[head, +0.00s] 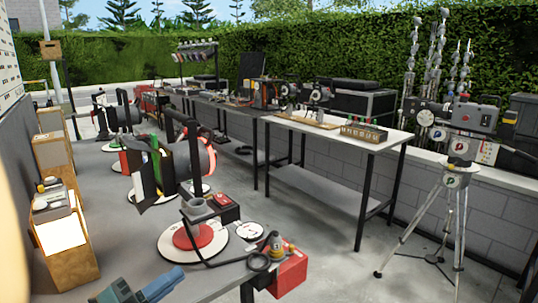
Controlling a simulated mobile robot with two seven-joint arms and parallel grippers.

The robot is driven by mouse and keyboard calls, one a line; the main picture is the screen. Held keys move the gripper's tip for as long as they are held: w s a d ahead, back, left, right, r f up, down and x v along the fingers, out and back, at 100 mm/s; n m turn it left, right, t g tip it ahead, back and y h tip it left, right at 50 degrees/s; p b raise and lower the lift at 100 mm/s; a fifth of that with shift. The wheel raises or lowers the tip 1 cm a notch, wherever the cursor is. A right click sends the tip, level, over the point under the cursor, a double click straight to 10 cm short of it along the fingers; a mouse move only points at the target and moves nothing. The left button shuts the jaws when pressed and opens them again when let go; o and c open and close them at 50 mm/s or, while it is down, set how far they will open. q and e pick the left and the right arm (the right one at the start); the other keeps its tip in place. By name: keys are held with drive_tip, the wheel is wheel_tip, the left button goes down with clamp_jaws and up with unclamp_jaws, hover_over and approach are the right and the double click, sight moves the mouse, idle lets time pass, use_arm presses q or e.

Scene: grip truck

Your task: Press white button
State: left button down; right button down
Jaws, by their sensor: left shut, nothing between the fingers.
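My left gripper (150,286) shows at the bottom edge, left of centre, as blue-grey parts partly cut off by the frame. It is shut and empty, in front of the near end of the grey table (115,235). I cannot make out a white button for certain. A wooden box (72,258) with a pale front and a small device on top stands at the left. My right gripper is not in view.
A white-topped table (300,124) with devices stands across the aisle. A tripod with a grey device (459,118) stands at the right. The concrete floor (325,250) between is mostly clear.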

use_arm(q)
drive_tip(key=s+d+f+n+g+y, duration=0.1)
drive_tip(key=s+f+n+y, duration=0.2)
drive_tip(key=s+f+n, duration=0.2)
drive_tip(key=s+d+f+n+g+y+p, duration=0.1)
drive_tip(key=s+f+n+y, duration=0.3)
drive_tip(key=f+n, duration=0.7)
drive_tip(key=s+d+f+n+g+y, duration=0.2)
drive_tip(key=s+f+n+y, duration=0.2)
drive_tip(key=s+f+n, duration=0.3)
drive_tip(key=shift+f+n, duration=0.9)
drive_tip(key=shift+w, duration=0.15)
